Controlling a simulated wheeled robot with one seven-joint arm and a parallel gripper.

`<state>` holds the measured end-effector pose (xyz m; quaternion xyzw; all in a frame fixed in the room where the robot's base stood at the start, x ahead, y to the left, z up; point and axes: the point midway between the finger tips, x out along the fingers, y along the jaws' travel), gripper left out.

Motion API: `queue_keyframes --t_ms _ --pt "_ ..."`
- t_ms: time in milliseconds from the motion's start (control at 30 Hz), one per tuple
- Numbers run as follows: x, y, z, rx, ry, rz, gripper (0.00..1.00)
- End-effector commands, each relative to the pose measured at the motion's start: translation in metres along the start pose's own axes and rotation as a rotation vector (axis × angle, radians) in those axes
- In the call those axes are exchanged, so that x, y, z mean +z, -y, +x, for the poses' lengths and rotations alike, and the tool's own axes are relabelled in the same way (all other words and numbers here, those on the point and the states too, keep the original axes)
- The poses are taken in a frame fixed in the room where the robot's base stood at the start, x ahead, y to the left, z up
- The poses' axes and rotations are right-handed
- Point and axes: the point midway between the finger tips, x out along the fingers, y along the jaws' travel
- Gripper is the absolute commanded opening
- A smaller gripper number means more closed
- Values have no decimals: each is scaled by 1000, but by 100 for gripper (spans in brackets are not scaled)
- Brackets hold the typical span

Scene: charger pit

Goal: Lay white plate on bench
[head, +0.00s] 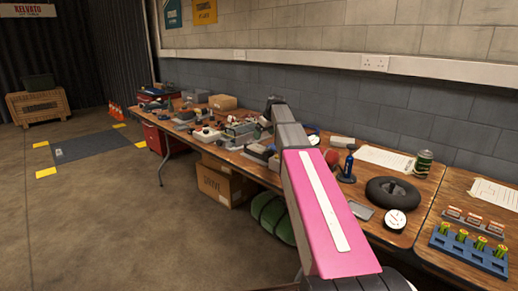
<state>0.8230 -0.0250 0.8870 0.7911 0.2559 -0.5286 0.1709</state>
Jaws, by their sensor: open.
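The bench (437,181) is a long wooden-topped table along the wall, crowded with small items. I cannot pick out a white plate for certain. A small round white disc (395,218) with dark marks lies near the front edge at the right, and a small pale block (341,142) lies near the wall. My arm reaches out over the bench from the lower right. My gripper (270,108) is the small dark far end, above the cluttered middle of the bench. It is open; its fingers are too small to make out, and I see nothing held.
A black ring (392,192), a green can (422,164), a blue bottle-like item (347,167) and a blue rack (470,249) stand on the right. Cardboard boxes (222,182) and a green bundle (272,216) are under the bench. The floor on the left is mostly clear.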

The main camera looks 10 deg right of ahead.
Motion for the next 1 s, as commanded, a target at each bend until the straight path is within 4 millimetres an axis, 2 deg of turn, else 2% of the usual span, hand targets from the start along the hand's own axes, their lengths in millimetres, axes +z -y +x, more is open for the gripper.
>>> queue_keyframes --t_ms 100,367,667,933,967,1000 --pt "0 0 19 0 1 0 96" --pt "1 1 36 0 1 0 96" --pt "1 5 75 0 1 0 96" --pt "2 5 80 0 0 0 96" --pt "2 5 80 0 0 0 89" --pt "2 5 80 0 0 0 76"
